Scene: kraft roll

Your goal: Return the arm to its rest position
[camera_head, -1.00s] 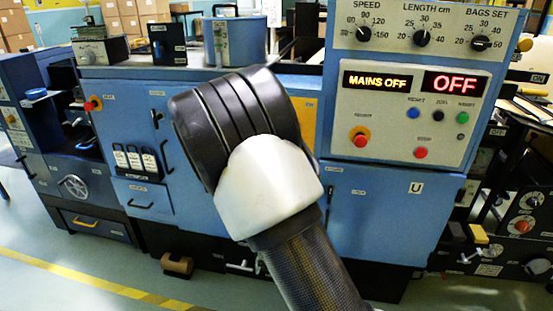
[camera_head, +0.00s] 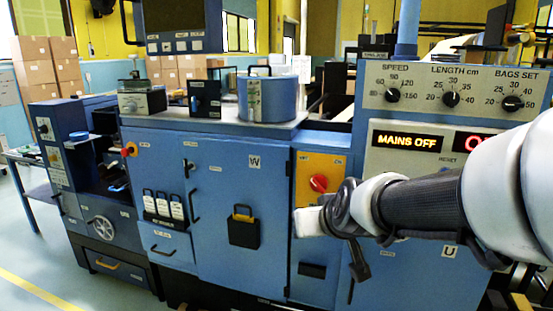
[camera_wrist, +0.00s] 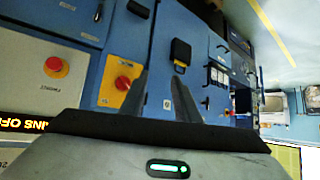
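My arm (camera_head: 425,203) reaches in from the right edge of the head view, with its end in front of the blue machine (camera_head: 215,160). My gripper (camera_wrist: 162,76) shows two dark fingers standing apart in the wrist view, with nothing between them. In the head view the gripper end is partly hidden by the wrist, close to the yellow switch plate (camera_head: 335,165). The red rotary switch (camera_head: 319,183) on that plate is also in the wrist view (camera_wrist: 122,83). I cannot tell its distance from the fingers.
The control panel (camera_head: 385,128) reads MAINS OFF; my arm covers part of its right display. A red stop button (camera_wrist: 56,67) is in the wrist view. A black holder (camera_head: 244,230) hangs on the blue door. Open floor (camera_head: 35,260) lies at lower left.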

